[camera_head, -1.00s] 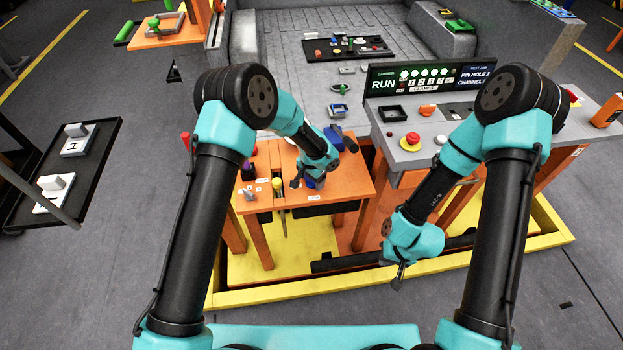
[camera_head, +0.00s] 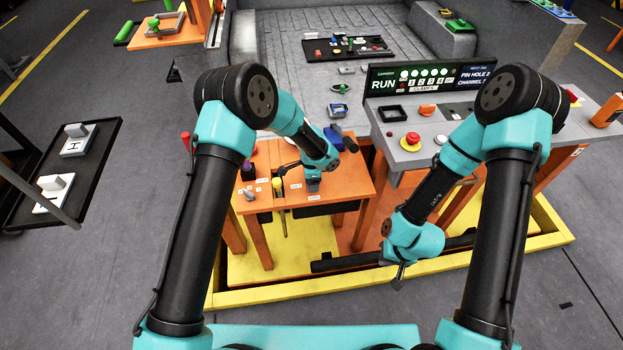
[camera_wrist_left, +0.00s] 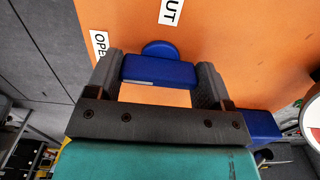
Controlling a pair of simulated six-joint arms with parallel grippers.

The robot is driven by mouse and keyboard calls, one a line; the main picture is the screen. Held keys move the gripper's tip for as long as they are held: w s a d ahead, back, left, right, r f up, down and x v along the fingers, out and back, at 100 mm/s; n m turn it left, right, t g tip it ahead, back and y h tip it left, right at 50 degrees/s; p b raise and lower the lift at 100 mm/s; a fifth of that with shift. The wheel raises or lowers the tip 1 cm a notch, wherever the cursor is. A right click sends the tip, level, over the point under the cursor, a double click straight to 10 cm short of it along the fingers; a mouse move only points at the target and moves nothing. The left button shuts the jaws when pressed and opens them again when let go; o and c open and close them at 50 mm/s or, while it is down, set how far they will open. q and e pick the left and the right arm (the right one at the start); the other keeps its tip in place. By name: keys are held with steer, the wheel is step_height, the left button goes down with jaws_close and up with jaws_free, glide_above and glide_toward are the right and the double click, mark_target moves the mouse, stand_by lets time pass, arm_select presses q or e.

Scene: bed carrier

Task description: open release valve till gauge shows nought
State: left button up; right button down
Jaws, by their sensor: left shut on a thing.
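The release valve has a blue handle (camera_wrist_left: 158,70) with a rounded blue hub behind it, on the orange table top (camera_wrist_left: 245,40). My left gripper (camera_wrist_left: 157,82) is shut on this handle, one finger at each end of it. In the head view, my left gripper (camera_head: 312,184) is low over the orange table and mostly hides the valve. A label starting "OPE" (camera_wrist_left: 99,43) lies by the left finger, and one ending "UT" (camera_wrist_left: 171,10) lies beyond the hub. A white round dial (camera_wrist_left: 313,118) is cut off at the right edge; its reading is not visible. My right gripper (camera_head: 398,277) hangs empty in front of the grey console.
A blue block (camera_wrist_left: 262,124) lies right of my left gripper. A yellow knob (camera_head: 277,183) and other small controls stand on the table's left part. The grey console (camera_head: 440,152) has a red button (camera_head: 411,139) and a RUN display (camera_head: 425,80).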

stand_by(0.3)
arm_select(q)
steer(key=o, duration=0.9)
step_height(320, 180, up, 18)
steer(key=shift+f, duration=0.25)
stand_by(0.4)
